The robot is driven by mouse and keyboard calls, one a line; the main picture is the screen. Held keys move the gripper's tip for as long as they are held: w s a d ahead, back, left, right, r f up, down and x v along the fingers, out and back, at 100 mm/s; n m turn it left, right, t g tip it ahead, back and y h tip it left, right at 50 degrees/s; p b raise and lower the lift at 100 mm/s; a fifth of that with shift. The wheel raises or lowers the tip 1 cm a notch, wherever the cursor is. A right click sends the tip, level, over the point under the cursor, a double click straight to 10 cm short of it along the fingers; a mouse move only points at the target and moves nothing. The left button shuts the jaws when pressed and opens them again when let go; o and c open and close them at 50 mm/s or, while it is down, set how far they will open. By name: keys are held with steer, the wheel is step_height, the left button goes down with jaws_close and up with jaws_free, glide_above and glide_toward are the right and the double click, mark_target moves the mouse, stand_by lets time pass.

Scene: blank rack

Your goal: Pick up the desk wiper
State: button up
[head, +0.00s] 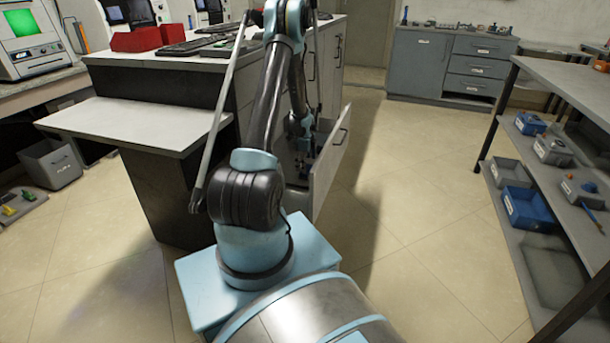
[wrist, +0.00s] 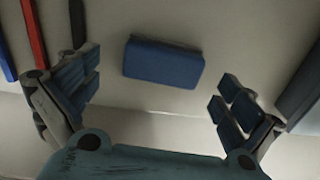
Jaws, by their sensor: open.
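In the wrist view a dark blue block (wrist: 162,62), which looks like the desk wiper, lies on the pale floor of what seems to be a drawer. My gripper (wrist: 160,95) is open, with one finger to the left of the block and one to the right. The block is beyond the fingertips' line and apart from both fingers. In the head view my gripper (head: 303,150) reaches down at the open drawer (head: 330,165) of the white counter. The drawer front hides part of its inside, and the block cannot be made out there.
In the wrist view a red strip (wrist: 34,32) and a blue strip lie at the upper left, and a grey object (wrist: 302,90) is at the right edge. In the head view a shelf rack (head: 540,190) with blue bins stands on the right. The floor between is clear.

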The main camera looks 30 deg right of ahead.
steer(key=shift+w+d+f, duration=0.1)
steer(key=shift+d+f, duration=0.05)
steer(key=shift+f, duration=1.75)
steer(key=shift+c, duration=0.6)
steer(key=c, duration=1)
